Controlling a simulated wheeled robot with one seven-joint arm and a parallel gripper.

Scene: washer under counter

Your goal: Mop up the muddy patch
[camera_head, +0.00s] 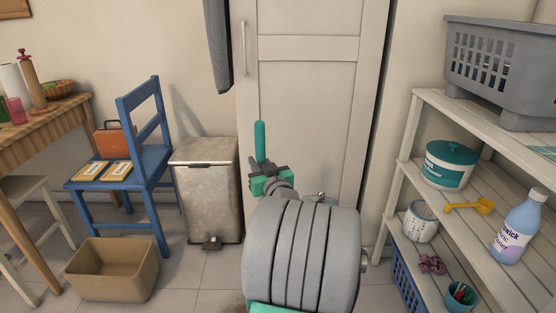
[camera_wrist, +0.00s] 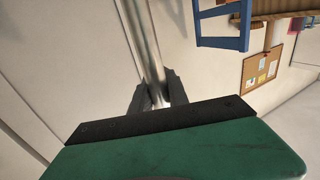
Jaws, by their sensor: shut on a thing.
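My gripper (camera_head: 264,171) is in front of the tall pale cabinet door in the head view. It is shut on the mop handle, whose green end (camera_head: 260,141) stands upright above the fingers. In the wrist view a silver pole, the mop handle (camera_wrist: 146,45), runs between the two dark fingers of my gripper (camera_wrist: 157,94). The mop's head is not visible in either view. A brownish muddy patch (camera_head: 231,302) shows on the floor tiles at the bottom edge of the head view, partly hidden by my arm.
A metal pedal bin (camera_head: 206,195) stands left of my gripper, beside a blue chair (camera_head: 145,185). White shelves (camera_head: 470,105) with a bucket and bottle stand at the right. Bare floor lies between box and arm.

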